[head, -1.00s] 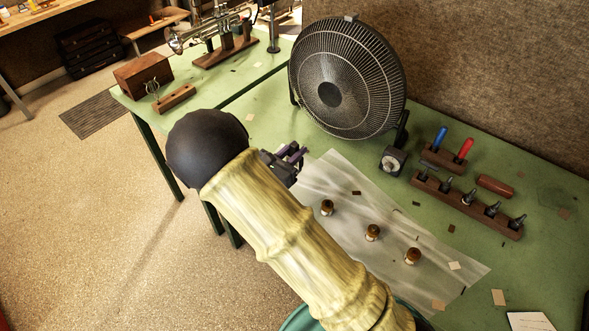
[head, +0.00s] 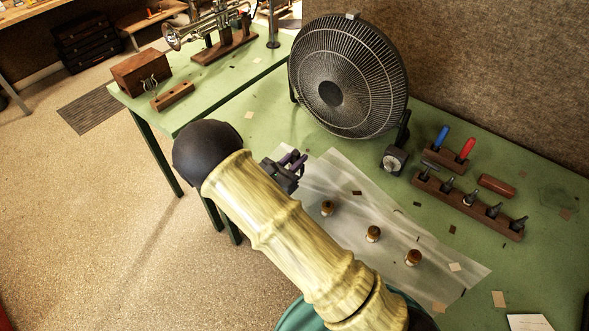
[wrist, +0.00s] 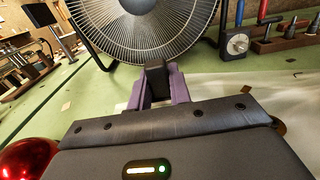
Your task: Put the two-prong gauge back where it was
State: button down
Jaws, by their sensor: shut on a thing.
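My gripper (head: 294,160) is above the near left edge of the pale sheet, in front of the fan, mostly hidden behind my forearm in the head view. In the wrist view its purple fingers (wrist: 157,90) are shut on a dark, blocky thing (wrist: 156,78), which I take to be the two-prong gauge. Its prongs cannot be made out. On the left table a small wooden block (head: 174,97) lies beside a thin wire-like metal piece (head: 150,85). A wooden rack (head: 465,207) at right holds several dark-tipped tools.
A large black fan (head: 349,78) stands behind my gripper, with a dial box (head: 393,160) by its foot. A wooden box (head: 140,73) and a brass horn (head: 215,27) are on the left table.

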jog(key=shift+s+a+f, duration=0.15)
jog(key=shift+a, duration=0.1)
jog(key=shift+f, duration=0.2)
jog(key=shift+f+p, duration=0.35)
jog(key=shift+f, duration=1.5)
jog(key=shift+f, duration=0.15)
jog(key=c, duration=1.3)
grip_release()
